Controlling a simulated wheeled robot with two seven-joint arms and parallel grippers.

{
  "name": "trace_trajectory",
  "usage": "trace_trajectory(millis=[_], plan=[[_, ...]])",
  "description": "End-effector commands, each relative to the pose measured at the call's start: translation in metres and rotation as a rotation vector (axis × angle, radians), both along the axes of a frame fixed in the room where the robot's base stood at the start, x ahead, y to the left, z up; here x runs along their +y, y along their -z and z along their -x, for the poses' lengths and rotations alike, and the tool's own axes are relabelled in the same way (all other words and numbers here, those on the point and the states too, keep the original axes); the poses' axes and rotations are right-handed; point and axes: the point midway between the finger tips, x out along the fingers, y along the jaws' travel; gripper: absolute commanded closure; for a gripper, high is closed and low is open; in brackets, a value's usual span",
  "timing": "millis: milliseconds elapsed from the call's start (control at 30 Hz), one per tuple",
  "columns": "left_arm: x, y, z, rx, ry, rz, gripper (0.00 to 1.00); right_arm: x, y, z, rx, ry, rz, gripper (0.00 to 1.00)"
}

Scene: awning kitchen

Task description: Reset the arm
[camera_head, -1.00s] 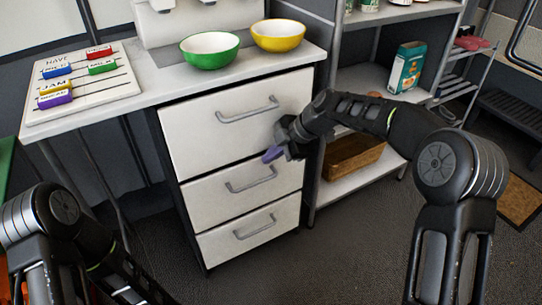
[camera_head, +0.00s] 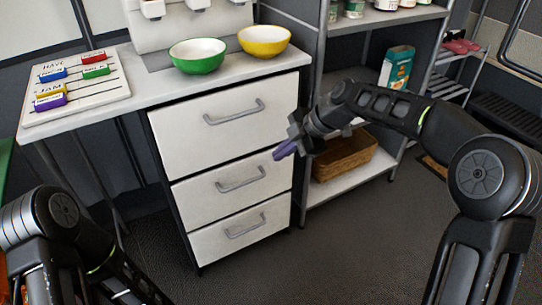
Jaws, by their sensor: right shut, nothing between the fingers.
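My right arm comes in from the right, bent at the elbow. Its gripper (camera_head: 284,150) is shut and empty, with purple fingertips pointing left. It appears in front of the right edge of the white drawer cabinet (camera_head: 222,137), near the top and middle drawers. All of the drawers look shut. My left arm shows at the lower left, bent low. Its gripper is out of the picture.
A green bowl (camera_head: 197,57) and a yellow bowl (camera_head: 264,41) stand on the counter (camera_head: 148,90). A board (camera_head: 76,87) with coloured blocks lies at the left. A metal shelf with a wicker basket (camera_head: 345,158) stands to the right. The floor in front is clear.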

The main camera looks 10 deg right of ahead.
Motion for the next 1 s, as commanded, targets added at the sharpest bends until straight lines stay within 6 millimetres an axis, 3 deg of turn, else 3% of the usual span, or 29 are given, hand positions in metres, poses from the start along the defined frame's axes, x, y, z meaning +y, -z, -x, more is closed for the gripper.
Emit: trace_trajectory(millis=[200,767,867,1000], plan=[[0.000,-0.007,0.001,0.004,0.001,0.001,0.67,-0.010,-0.016,0.006,0.001,-0.002,0.000,1.00],[0.000,-0.006,0.001,0.004,0.001,0.001,0.67,-0.011,-0.016,0.006,0.012,0.018,-0.006,1.00],[0.000,-0.006,0.001,0.004,0.001,0.001,0.67,-0.012,-0.017,0.001,0.034,0.093,-0.029,1.00],[0.000,-0.006,0.001,0.004,0.001,0.001,0.67,-0.016,-0.014,-0.019,0.078,0.341,-0.106,1.00]])
